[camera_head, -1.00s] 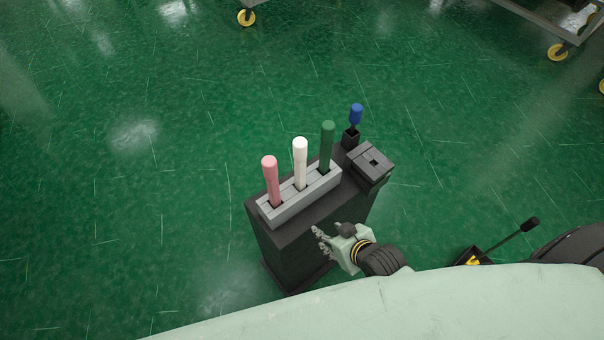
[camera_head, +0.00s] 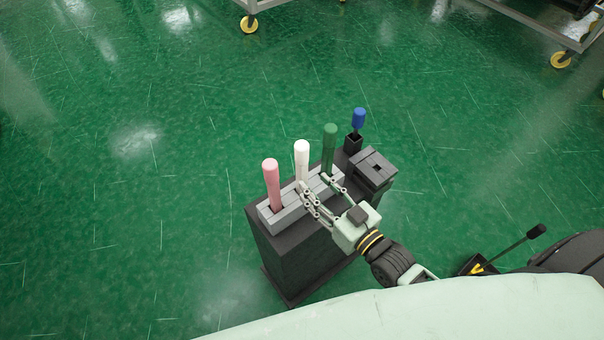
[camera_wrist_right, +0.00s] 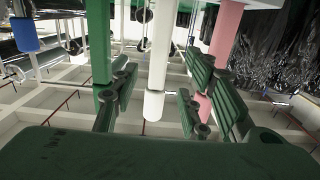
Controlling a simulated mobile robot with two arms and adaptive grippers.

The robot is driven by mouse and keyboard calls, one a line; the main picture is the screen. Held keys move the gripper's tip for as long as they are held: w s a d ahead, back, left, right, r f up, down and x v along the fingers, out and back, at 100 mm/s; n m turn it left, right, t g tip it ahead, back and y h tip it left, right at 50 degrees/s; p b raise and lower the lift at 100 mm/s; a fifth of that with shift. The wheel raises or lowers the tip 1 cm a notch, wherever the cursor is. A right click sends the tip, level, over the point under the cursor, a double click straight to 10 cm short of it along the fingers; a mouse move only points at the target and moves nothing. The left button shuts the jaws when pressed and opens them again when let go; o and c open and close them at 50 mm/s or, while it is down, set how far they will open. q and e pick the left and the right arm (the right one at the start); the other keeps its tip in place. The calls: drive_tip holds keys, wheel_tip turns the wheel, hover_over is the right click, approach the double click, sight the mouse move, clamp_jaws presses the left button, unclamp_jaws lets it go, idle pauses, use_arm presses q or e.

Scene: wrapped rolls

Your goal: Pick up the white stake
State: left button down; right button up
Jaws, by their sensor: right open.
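The white stake (camera_head: 302,155) stands upright in the middle of a grey slotted holder (camera_head: 285,218), between a pink stake (camera_head: 271,180) and a green stake (camera_head: 330,145). My right gripper (camera_head: 314,184) is open, its fingers reaching toward the lower part of the white stake. In the right wrist view the white stake (camera_wrist_right: 158,70) shows between the spread fingers of the gripper (camera_wrist_right: 158,98), beyond the palm. The green stake (camera_wrist_right: 99,45) and pink stake (camera_wrist_right: 225,35) are close to the fingers on either side. Contact with the white stake cannot be told. My left gripper is out of view.
The holder sits on a dark box stand (camera_head: 290,262). A blue-topped stake (camera_head: 358,118) in a small black socket and a dark block (camera_head: 372,168) are at its right end. Wheeled carts stand at the far edge. The green floor (camera_head: 130,210) around is clear.

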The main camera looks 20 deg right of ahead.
sight(305, 174)
drive_tip(key=x, duration=0.7)
drive_tip(key=shift+d+p, duration=0.1)
drive_tip(key=shift+p, duration=0.3)
drive_tip(key=shift+c, duration=0.3)
clamp_jaws()
